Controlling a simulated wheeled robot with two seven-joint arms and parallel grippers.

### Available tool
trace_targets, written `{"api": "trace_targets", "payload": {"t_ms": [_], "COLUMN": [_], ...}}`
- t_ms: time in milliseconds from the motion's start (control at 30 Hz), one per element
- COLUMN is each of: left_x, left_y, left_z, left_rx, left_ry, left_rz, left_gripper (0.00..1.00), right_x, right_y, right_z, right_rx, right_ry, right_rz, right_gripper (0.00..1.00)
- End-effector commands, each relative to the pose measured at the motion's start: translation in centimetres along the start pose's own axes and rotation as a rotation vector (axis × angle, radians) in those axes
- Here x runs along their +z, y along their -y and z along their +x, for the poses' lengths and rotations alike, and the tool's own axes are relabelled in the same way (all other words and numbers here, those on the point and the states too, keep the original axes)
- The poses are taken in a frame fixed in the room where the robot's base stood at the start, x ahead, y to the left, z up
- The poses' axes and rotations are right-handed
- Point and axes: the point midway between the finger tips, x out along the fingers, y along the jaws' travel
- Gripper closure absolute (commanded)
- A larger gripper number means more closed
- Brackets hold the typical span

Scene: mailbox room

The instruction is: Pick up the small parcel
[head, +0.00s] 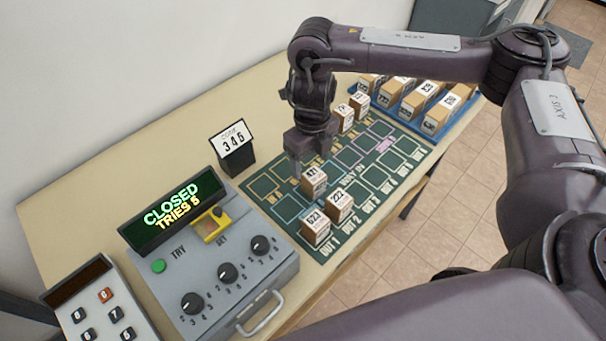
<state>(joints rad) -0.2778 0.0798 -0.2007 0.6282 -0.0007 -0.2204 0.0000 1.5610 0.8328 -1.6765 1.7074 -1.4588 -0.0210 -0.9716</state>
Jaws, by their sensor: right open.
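Several small cardboard parcels with white number labels stand on the green sorting mat (262,186). One parcel, its label seeming to read 421 (314,183), stands right below my right gripper (308,160). Two more parcels, labelled about 623 (316,232) and 222 (340,207), stand nearer the front edge. Two others (345,118) stand farther back, partly behind my right gripper. My right gripper points down, open and empty, its fingers just above or behind the 421 parcel; I cannot tell whether they touch it. My left gripper is out of view.
A blue tray (449,116) with several larger parcels lies at the back right. A grey lock box (200,296) with dials, a handle and a "CLOSED TRIES 5" display (172,212) stands at front left.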

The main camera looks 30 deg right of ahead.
Motion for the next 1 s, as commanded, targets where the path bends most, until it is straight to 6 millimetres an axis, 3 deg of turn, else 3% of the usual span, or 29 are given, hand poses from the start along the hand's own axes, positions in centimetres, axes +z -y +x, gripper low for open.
{"api": "trace_targets", "payload": {"t_ms": [167, 400, 567, 700, 933, 1000], "left_x": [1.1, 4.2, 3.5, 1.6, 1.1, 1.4], "left_y": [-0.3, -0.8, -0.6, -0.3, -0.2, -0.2], "left_z": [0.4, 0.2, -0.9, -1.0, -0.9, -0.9], "left_rx": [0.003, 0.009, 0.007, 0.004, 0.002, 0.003], "left_ry": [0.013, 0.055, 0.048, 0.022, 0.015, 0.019], "left_rz": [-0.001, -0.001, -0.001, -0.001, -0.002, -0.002], "left_gripper": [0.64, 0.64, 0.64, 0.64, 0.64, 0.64], "right_x": [-0.1, -0.1, 0.0, 0.0, 0.1, 0.1], "right_y": [0.1, 0.5, 0.8, 0.8, 0.8, 0.8], "right_z": [1.6, 4.0, 6.2, 7.5, 7.7, 7.7], "right_rx": [0.000, -0.001, -0.002, -0.001, -0.001, -0.001], "right_ry": [-0.006, -0.006, -0.005, -0.004, -0.001, -0.001], "right_rz": [0.000, 0.002, 0.002, -0.001, 0.000, 0.000], "right_gripper": [0.34, 0.34, 0.34, 0.34, 0.34, 0.42]}}
